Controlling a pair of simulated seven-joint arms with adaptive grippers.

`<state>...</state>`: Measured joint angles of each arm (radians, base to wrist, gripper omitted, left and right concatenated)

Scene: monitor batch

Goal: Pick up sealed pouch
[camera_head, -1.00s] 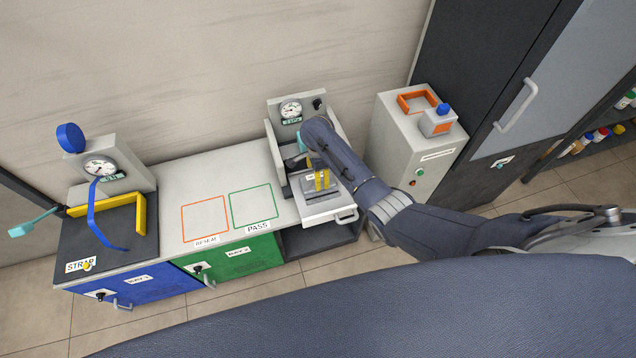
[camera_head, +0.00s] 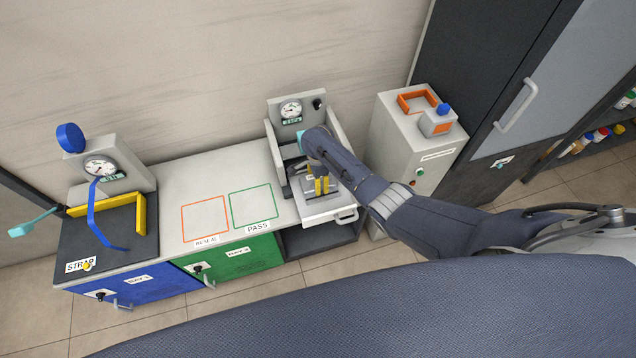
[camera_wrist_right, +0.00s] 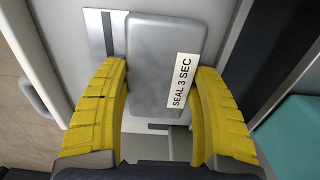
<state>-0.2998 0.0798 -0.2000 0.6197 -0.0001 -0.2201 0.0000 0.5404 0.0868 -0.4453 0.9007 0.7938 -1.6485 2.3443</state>
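My right gripper (camera_head: 321,186) has yellow fingers and hangs over the pulled-out tray (camera_head: 318,208) of the gauge-topped machine (camera_head: 291,110). In the right wrist view its fingers (camera_wrist_right: 160,68) are spread and point at a grey rounded slab (camera_wrist_right: 160,50) with a white "SEAL 3 SEC" label. One finger is at each side of the slab; I cannot tell whether they touch it. I cannot tell whether this slab is the pouch or part of the machine. No other pouch is clearly visible. My left gripper is not in view.
Orange RESEAL (camera_head: 205,216) and green PASS (camera_head: 253,204) outlines on the bench are empty. A strap station (camera_head: 105,220) stands at left. A grey cabinet (camera_head: 415,150) with a blue-knobbed device stands right of the machine. The machine's side walls flank the tray.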

